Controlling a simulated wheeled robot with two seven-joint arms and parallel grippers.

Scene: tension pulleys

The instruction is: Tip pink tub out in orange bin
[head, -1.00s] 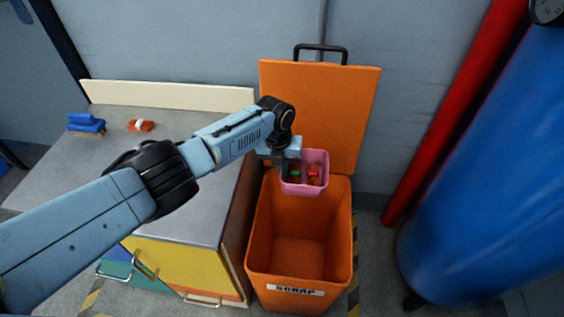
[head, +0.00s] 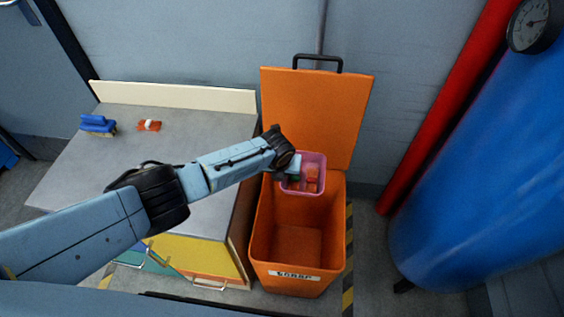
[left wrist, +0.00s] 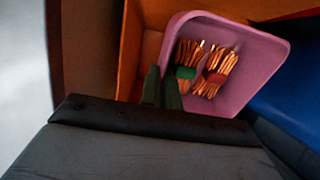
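The pink tub (head: 318,160) is held over the back part of the open orange bin (head: 256,240), below its raised lid. My left gripper (head: 292,165) is at the tub's left side; in the left wrist view its fingers (left wrist: 163,90) are close together at the wall of the tub (left wrist: 262,52). The grip point itself is partly hidden. Inside the tub lie two copper-coloured bundles, one with a green band (left wrist: 185,73) and one with a red band (left wrist: 214,77). The bin floor that shows looks empty. My right gripper is out of view.
A grey-topped cabinet (head: 190,125) stands left of the bin, with a blue brush (head: 97,124) and a small orange-red item (head: 149,125) on it. A blue tank (head: 480,170) and red pipe (head: 440,110) stand on the right.

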